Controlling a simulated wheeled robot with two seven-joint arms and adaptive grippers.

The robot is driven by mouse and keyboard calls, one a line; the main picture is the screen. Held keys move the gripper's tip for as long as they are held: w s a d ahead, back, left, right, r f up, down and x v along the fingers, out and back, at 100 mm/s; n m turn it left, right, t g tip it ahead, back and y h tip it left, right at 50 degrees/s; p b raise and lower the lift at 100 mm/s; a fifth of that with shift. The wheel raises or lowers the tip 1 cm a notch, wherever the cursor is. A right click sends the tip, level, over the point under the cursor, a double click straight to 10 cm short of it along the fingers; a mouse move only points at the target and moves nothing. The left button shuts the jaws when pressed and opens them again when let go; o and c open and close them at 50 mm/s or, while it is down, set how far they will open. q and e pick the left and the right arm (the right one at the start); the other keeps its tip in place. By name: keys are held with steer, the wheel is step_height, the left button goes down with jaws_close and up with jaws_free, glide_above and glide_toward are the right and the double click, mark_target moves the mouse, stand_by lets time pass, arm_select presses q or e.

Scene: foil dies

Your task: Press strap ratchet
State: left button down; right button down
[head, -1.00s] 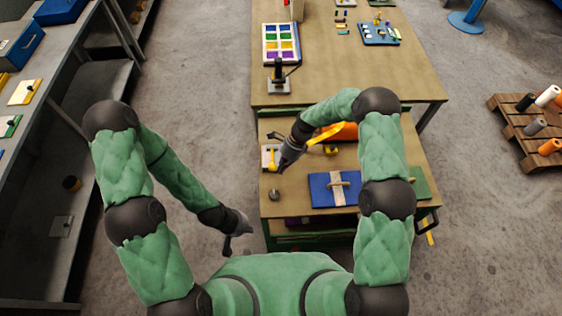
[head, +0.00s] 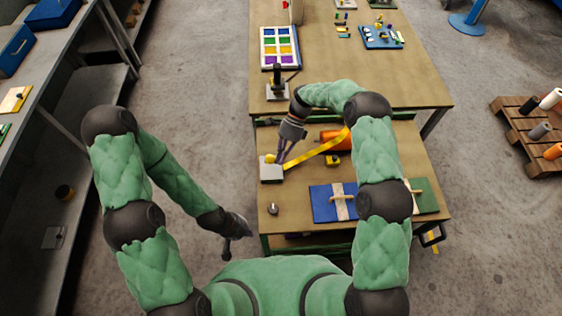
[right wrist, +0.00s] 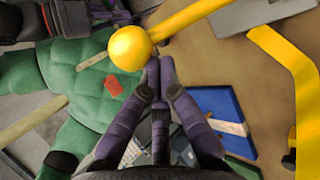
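The strap ratchet (head: 271,174) is a grey block near the left edge of the near bench, with a yellow knob (head: 270,158) on top. A yellow strap (head: 315,154) runs from it up and right to an orange cylinder (head: 329,137). My right gripper (head: 281,160) is over the ratchet, just right of the knob. In the right wrist view its purple fingertips (right wrist: 153,68) are together with nothing seen between them, right beside the yellow ball knob (right wrist: 130,48) on its lever; whether they touch is unclear. My left gripper (head: 234,249) hangs left of the bench, fingers too small to read.
A blue board (head: 322,204) with a pale strip and handle lies at the bench's front, a green board (head: 428,198) right of it. A small grey knob (head: 273,209) stands at front left. A black-handled device (head: 277,88) stands on the far table.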

steer(key=shift+w+a+r, duration=0.1)
steer(key=shift+w+a, duration=0.05)
stand_by(0.4)
steer(key=v, duration=1.2)
stand_by(0.3)
